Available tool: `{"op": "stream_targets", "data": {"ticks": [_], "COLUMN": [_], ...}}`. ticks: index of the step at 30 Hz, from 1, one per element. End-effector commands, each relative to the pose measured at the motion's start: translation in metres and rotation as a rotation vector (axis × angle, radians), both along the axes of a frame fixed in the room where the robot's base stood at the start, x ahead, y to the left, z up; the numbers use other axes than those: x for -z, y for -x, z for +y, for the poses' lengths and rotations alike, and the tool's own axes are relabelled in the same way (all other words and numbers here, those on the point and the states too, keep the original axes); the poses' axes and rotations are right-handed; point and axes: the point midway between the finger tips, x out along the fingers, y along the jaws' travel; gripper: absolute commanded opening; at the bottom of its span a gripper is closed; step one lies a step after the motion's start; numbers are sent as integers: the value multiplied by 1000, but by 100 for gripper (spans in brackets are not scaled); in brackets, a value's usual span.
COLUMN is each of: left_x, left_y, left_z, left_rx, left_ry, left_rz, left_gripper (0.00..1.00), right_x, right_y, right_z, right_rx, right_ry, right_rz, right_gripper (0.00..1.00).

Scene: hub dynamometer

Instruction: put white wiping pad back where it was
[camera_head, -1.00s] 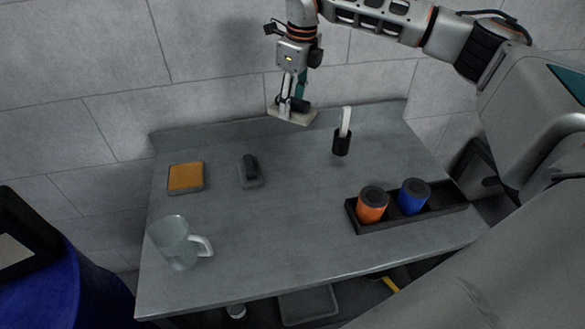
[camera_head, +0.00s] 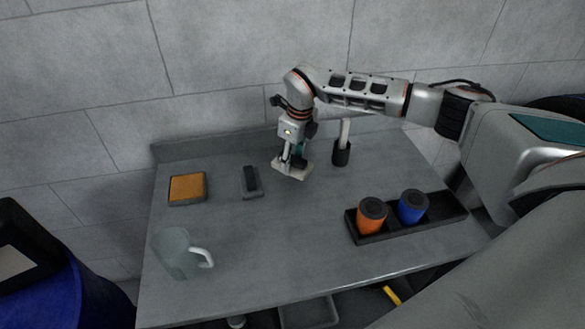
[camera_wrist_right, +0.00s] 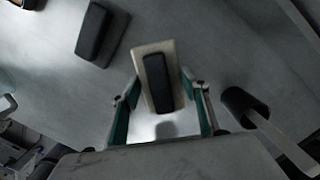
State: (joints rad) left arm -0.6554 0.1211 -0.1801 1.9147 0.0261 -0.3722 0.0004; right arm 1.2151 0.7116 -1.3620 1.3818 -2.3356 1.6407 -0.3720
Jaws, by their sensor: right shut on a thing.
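The white wiping pad (camera_head: 295,174) is a pale slab with a black handle, low over the back middle of the table (camera_head: 235,245). I cannot tell whether it touches the surface. My right gripper (camera_head: 294,158) is shut on the pad from above and partly hides its handle. My left gripper is not in view.
A grey block with a dark handle (camera_head: 250,181) and an orange sponge-like pad (camera_head: 187,188) lie left. A dark holder with a white handle (camera_head: 342,153) stands just right. A black tray (camera_head: 440,211) holds orange (camera_head: 371,216) and blue (camera_head: 412,206) cups. A clear jug (camera_head: 176,254) stands front left.

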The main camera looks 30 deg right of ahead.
Motion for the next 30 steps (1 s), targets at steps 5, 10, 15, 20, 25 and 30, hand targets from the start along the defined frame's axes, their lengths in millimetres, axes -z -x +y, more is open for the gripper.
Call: {"op": "stream_targets", "data": {"ticks": [5,10,15,20,25,30], "left_x": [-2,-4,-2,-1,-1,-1], "left_y": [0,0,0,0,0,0], "left_z": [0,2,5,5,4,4], "left_rx": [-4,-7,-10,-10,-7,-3], "left_ry": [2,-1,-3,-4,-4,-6], "left_rz": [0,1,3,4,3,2], "left_gripper": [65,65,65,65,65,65], "right_x": [17,40,42,44,46,45], "right_y": [1,1,0,0,0,0], "right_z": [0,0,0,0,0,0], "right_rx": [0,0,-1,-1,-1,-1], "right_ry": [0,1,0,1,1,1], "right_rz": [4,2,-1,-1,-1,-1], "right_gripper": [25,25,25,25,62,62]}}
